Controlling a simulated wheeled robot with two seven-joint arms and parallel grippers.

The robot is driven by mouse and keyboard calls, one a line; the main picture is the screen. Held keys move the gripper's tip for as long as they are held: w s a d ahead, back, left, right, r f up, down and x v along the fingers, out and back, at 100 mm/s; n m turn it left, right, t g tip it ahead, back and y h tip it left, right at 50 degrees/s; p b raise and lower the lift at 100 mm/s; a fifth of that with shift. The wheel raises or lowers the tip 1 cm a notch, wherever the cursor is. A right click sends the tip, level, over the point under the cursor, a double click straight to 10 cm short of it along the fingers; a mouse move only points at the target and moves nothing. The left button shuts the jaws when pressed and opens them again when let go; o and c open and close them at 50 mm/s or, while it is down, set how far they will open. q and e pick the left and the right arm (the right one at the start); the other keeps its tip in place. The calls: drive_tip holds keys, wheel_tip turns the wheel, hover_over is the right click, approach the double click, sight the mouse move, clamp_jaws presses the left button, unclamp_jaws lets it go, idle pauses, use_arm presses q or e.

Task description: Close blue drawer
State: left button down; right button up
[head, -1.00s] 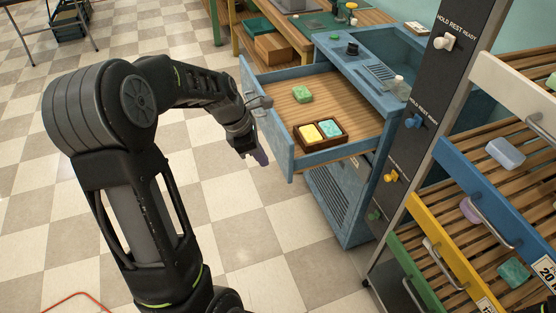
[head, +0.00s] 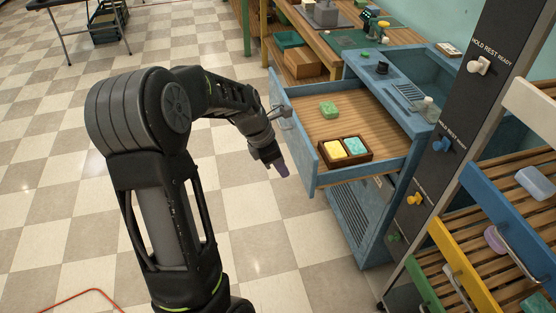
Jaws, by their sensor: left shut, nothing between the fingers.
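The blue drawer (head: 316,168) is pulled out of the blue cabinet (head: 352,221). Its wooden floor shows, with a green soap (head: 329,110) and a dark two-part tray (head: 345,161) holding a yellow soap (head: 335,149) and a teal soap (head: 356,145). A metal handle (head: 283,112) is on the drawer's front. My left gripper (head: 280,168) is shut and empty, with purplish fingertips, in front of the drawer's outer face and below the handle. I cannot tell whether it touches the front. My right gripper is out of view.
A dark panel with coloured knobs (head: 442,145) and a rack with a blue-fronted drawer (head: 498,206) and a yellow-fronted drawer (head: 463,270) stand at the right. A wooden bench (head: 330,40) is behind.

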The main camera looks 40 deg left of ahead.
sight(398, 158)
use_arm(q)
drive_tip(key=w+d+f, duration=0.3)
drive_tip(key=w+f, duration=0.1)
drive_tip(key=shift+w+f+p, duration=0.15)
drive_tip(key=shift+w+p, duration=0.2)
drive_tip(key=shift+p, duration=0.1)
drive_tip(key=shift+d, duration=0.15)
